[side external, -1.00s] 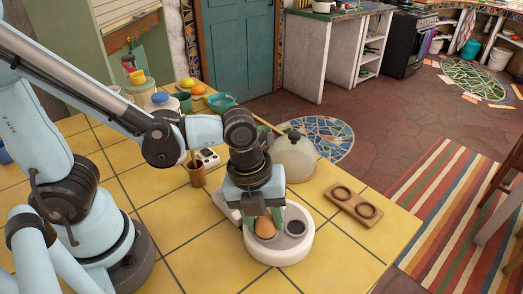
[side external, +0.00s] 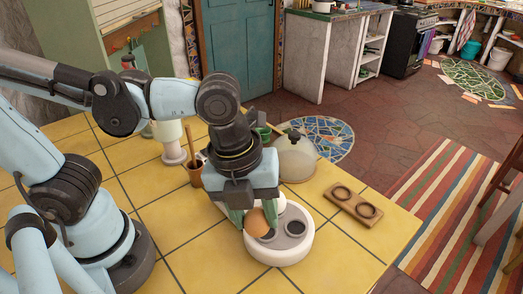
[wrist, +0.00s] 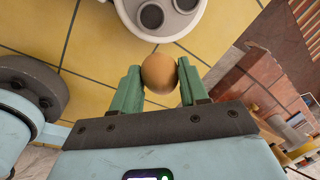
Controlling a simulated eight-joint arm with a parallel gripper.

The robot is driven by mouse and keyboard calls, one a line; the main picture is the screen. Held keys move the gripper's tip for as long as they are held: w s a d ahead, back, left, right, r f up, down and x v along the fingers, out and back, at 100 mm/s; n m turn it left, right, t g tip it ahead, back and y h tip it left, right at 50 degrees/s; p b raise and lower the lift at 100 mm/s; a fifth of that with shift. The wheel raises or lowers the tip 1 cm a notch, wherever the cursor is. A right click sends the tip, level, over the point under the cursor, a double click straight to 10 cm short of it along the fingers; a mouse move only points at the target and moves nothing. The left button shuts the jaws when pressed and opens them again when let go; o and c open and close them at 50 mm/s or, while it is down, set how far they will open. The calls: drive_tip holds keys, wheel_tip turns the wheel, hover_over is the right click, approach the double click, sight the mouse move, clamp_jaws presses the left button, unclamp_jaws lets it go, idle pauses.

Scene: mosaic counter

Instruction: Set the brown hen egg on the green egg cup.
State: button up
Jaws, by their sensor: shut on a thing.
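My gripper (side external: 256,222) is shut on the brown hen egg (side external: 257,223), with its green fingers on either side. In the wrist view the egg (wrist: 159,73) sits between the fingertips. In the side view the egg overlaps the left part of a round white holder (side external: 281,257); the wrist view shows it apart from that holder (wrist: 133,27). A green object (side external: 263,133) stands behind my wrist, partly hidden by the arm; I cannot tell whether it is the green egg cup.
A wooden board with two round recesses (side external: 353,204) lies to the right. A glass dome (side external: 297,160) stands behind the holder. A brown pot with sticks (side external: 196,176) and a pale footed vessel (side external: 172,145) stand to the left. The yellow tiles in front are clear.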

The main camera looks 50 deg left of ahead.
drive_tip(key=s+d+r, duration=0.3)
drive_tip(key=s+r, duration=0.1)
drive_tip(key=s, duration=0.2)
drive_tip(key=w+a+r+n+y, duration=0.1)
drive_tip(key=w+a+n, duration=0.3)
drive_tip(key=w, duration=0.7)
drive_tip(key=w+a+r+n, duration=0.1)
drive_tip(key=w+a+n, duration=0.3)
drive_tip(key=w, duration=0.6)
drive_tip(key=w+a+f+n, duration=0.15)
drive_tip(key=w+a, duration=0.25)
drive_tip(key=a, duration=0.4)
drive_tip(key=w+a+f+n+y, duration=0.1)
drive_tip(key=w+a+f, duration=0.15)
drive_tip(key=a, duration=0.55)
drive_tip(key=w+a+f+n, duration=0.15)
drive_tip(key=w+a, duration=0.25)
drive_tip(key=a, duration=0.4)
drive_tip(key=shift+w+d+f, duration=0.1)
drive_tip(key=shift+f, duration=1.45)
drive_tip(key=shift+w+d+f, duration=0.1)
drive_tip(key=shift+f, duration=1.45)
drive_tip(key=shift+f, duration=0.95)
drive_tip(key=o, duration=0.9)
drive_tip(key=shift+a, duration=0.1)
